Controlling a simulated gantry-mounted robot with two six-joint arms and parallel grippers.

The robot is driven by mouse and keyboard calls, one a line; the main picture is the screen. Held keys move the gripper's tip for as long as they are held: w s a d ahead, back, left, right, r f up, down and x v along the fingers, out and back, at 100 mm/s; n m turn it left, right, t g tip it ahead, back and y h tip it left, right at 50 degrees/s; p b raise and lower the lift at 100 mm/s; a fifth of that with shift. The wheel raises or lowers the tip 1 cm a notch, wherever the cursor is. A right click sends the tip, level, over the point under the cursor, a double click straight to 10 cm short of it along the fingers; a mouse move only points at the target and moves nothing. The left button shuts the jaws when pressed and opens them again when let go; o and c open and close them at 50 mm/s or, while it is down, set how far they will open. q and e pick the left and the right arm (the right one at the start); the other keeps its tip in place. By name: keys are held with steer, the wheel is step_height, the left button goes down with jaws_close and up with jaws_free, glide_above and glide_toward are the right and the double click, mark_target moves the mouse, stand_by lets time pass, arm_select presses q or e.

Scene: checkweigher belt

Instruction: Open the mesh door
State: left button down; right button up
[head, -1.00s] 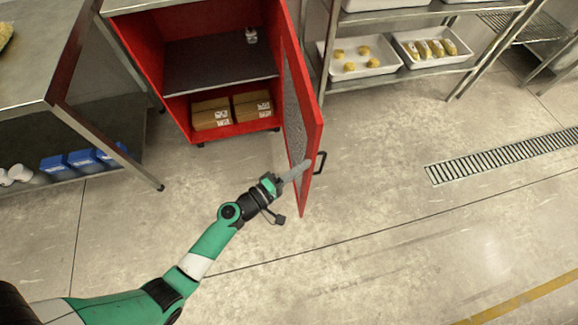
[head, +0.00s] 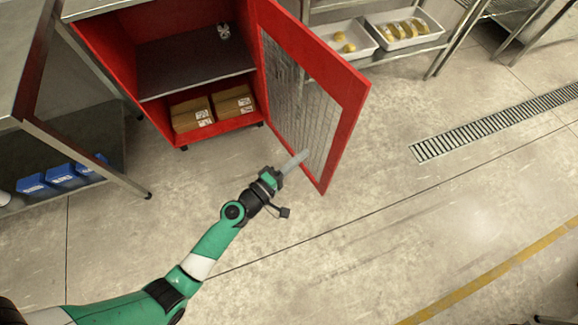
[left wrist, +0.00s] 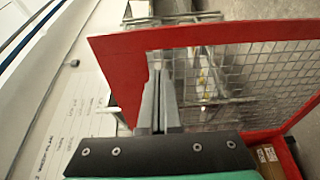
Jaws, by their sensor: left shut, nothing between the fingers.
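The mesh door (head: 345,125) has a red frame and wire mesh, and it stands swung out from the right side of the red cabinet (head: 158,120). My left gripper (head: 303,156) is shut and empty, with its fingertips in front of the inner mesh side, near the lower free corner. In the left wrist view, the door (left wrist: 118,45) fills the upper right, and the shut fingers (left wrist: 158,75) overlap its red frame and mesh edge. I cannot tell whether they touch. The door's handle is hidden in both views now. My right gripper is not in view.
Inside the cabinet are cardboard boxes (head: 233,102) below a dark shelf (head: 190,72). A steel table (head: 20,65) with blue bins (head: 62,176) underneath is at the left. A rack with white trays (head: 405,30) is behind the door. The floor at right is clear, with a drain grate (head: 490,122).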

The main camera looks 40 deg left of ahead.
arm_select(q)
steer(key=s+d, duration=0.4)
steer(key=s, duration=0.6)
steer(key=shift+w, duration=0.15)
